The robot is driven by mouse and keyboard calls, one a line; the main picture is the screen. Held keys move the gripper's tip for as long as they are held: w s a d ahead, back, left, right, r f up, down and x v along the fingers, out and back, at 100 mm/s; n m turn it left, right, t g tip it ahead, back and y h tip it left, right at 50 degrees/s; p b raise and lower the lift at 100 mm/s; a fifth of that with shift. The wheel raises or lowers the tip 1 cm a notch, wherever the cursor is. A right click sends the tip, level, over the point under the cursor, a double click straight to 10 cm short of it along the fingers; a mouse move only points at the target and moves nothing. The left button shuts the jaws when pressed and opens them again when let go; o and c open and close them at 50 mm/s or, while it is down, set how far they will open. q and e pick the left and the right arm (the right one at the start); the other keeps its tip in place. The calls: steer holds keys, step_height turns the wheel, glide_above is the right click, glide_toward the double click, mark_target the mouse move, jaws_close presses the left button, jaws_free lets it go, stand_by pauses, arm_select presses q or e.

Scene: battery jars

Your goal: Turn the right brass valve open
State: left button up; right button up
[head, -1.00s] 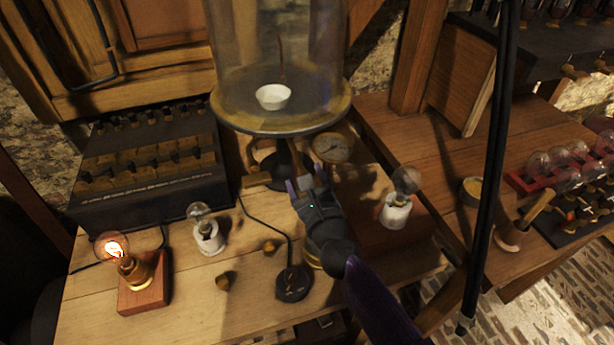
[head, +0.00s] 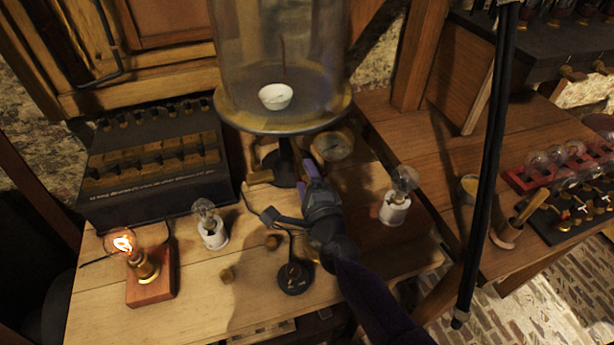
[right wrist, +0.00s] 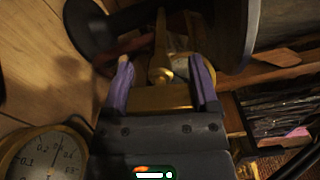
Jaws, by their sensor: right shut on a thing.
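The right brass valve (right wrist: 160,98) shows in the right wrist view as a brass bar between the purple fingers of my right gripper (right wrist: 162,78). The fingers are shut on it. In the head view my right gripper (head: 305,180) is below the round plate of the bell jar, and its hand hides the valve. Another brass valve handle (head: 260,177) sticks out left of the stand (head: 285,165). The bell jar (head: 280,50) stands on its plate with a white cup (head: 275,96) inside. My left gripper is not in view.
A round gauge (head: 333,147) is close to my right gripper. A bulb on a white base (head: 393,208) stands to the right, another (head: 212,232) to the left. A lit lamp (head: 150,280) and a black battery box (head: 155,160) are further left. Black cables (head: 485,150) hang at the right.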

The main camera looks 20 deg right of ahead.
steer(key=shift+f+n, duration=0.1)
steer(key=shift+n, duration=1.1)
steer(key=o, duration=1.1)
steer(key=shift+s+p, duration=0.1)
steer(key=shift+p, duration=0.2)
steer(key=s+p, duration=0.1)
steer(key=s, duration=0.8)
steer(key=shift+s+d+p, duration=0.15)
steer(key=shift+s+p, duration=0.2)
steer(key=shift+s, duration=0.05)
